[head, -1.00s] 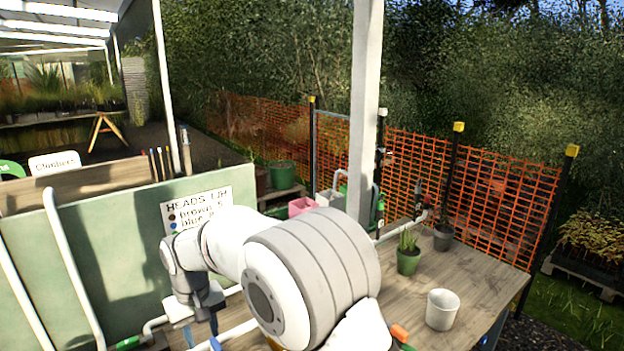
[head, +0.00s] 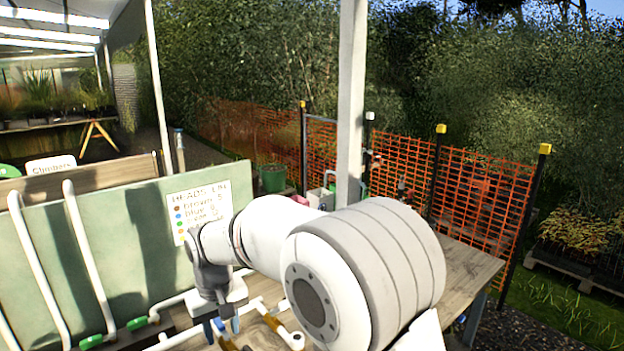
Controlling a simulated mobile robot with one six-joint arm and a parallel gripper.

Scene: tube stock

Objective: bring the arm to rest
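My arm reaches across the lower middle of the head view, its large white and grey joints covering much of the bench. My gripper (head: 221,328) hangs down at the arm's left end, in front of the green panel. Its two blue fingers point down with a gap between them, and I see nothing held. The fingertips are close to the picture's lower edge, so their height above the bench is hard to tell.
White pipes (head: 88,262) with green fittings run along the green panel (head: 125,225). A sign with coloured dots (head: 200,212) hangs there. A wooden bench (head: 468,272) shows at right, beyond my arm. A white post (head: 350,100) and orange mesh fence (head: 480,190) stand behind.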

